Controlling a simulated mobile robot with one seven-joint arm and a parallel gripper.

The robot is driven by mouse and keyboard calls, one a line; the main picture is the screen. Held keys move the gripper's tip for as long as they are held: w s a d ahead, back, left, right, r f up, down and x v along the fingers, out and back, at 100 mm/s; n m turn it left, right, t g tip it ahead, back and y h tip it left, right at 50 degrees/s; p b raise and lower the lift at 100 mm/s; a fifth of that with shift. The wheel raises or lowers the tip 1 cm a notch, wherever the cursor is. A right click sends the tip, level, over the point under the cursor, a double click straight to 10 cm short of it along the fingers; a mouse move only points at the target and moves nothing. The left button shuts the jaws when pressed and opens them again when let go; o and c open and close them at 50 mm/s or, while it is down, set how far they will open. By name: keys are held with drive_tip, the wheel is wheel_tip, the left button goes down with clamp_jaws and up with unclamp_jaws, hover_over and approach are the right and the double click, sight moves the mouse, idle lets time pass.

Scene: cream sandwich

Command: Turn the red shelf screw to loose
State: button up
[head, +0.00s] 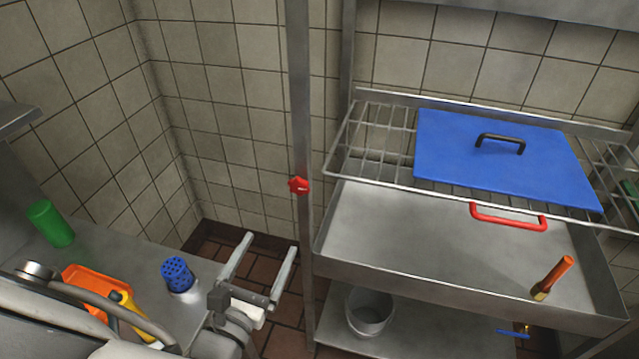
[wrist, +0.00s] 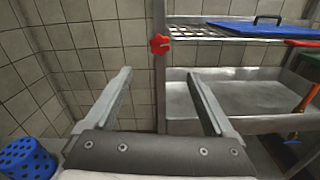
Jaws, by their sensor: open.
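The red shelf screw (head: 299,186) is a star-shaped knob on the upright metal post at the left of the shelf unit. It also shows in the wrist view (wrist: 159,44), above and beyond my fingers. My gripper (head: 265,262) is open and empty, below and to the left of the screw in the head view. In the wrist view, its two fingers (wrist: 160,75) point forward and the screw lies apart from them, a little above the gap between the tips. Nothing hides the screw.
A wire shelf (head: 376,145) carries a blue board (head: 455,150) with a black handle. At left, a counter (head: 120,262) holds a blue perforated cup (head: 176,272), a green cylinder (head: 50,224) and an orange tray (head: 84,284).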

sight(298, 190)
drive_tip(key=x, duration=1.7)
drive_tip(key=shift+w+b, duration=0.2)
drive_tip(key=shift+b, duration=0.1)
drive_tip(key=c, duration=1.4)
drive_tip(key=shift+r+n+p, duration=0.3)
drive_tip(key=shift+n+p, duration=0.2)
drive_tip(key=shift+p, duration=0.6)
drive_tip(key=n+p, duration=0.2)
drive_tip(key=p, duration=0.1)
drive_tip(key=shift+f+n+p, duration=0.3)
drive_tip(key=shift+n+p, duration=0.05)
drive_tip(key=shift+n, duration=0.45)
